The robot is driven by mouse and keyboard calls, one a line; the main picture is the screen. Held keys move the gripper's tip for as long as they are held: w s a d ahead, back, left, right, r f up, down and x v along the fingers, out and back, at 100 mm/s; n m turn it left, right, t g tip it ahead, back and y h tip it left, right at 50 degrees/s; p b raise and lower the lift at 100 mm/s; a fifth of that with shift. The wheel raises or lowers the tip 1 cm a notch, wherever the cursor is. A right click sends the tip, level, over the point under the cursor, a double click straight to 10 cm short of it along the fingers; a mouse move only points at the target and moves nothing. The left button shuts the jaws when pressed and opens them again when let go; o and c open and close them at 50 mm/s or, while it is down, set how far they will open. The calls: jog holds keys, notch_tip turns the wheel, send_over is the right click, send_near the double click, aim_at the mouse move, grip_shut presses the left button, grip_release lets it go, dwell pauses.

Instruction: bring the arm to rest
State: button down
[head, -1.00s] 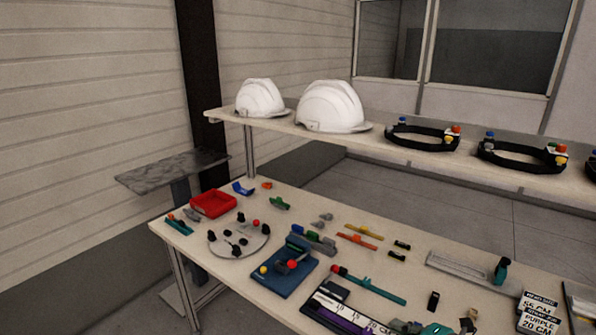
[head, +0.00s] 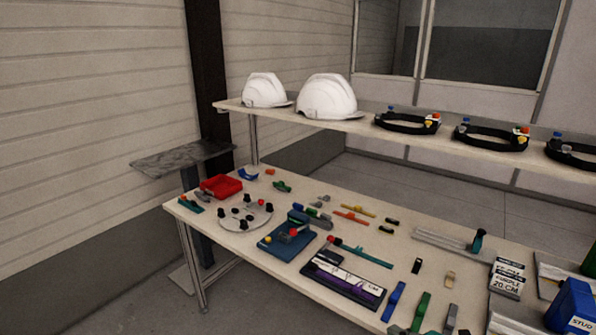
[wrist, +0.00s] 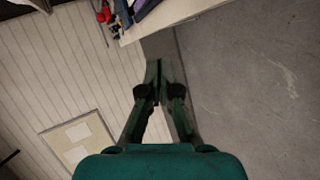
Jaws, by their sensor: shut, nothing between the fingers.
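My gripper (wrist: 158,76) shows in the wrist view. Its two green fingers meet at the tips, shut and empty, over bare grey floor and the wall edge. In the wrist view the bench edge (wrist: 142,30) with a few small parts lies beyond the fingertips, apart from them. The head view does not show my arm or gripper.
The bench (head: 240,252) holds a red tray (head: 221,187), a round plate (head: 244,216), a blue fixture (head: 287,241) and several small parts. Two white helmet shells (head: 327,97) and black headbands (head: 406,123) sit on the shelf (head: 355,127). Floor (head: 110,305) in front is clear.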

jog(key=s+a+f+m+h, duration=0.1)
jog(key=s+f+m+h, duration=0.1)
jog(key=s+f+m, duration=0.4)
jog(key=s+a+f+m+t+h, duration=0.15)
jog(key=s+m, duration=0.25)
jog(key=s, duration=0.4)
jog(key=s+a+f+m+h, duration=0.1)
jog(key=s+f+m+h, duration=0.1)
jog(key=s+f+m, duration=0.4)
jog(key=s+r+m, duration=0.2)
jog(key=s+r, duration=0.2)
jog(key=s, duration=0.4)
jog(key=s+r+m+t, duration=0.1)
jog(key=s+r+m, duration=0.2)
jog(key=s, duration=0.4)
jog(key=s+a+r+m+t+h, duration=0.1)
jog(key=s+r+m, duration=0.1)
jog(key=s+r, duration=0.3)
jog(key=v, duration=0.3)
jog(key=shift+s+f, duration=0.2)
jog(key=shift+s, duration=0.2)
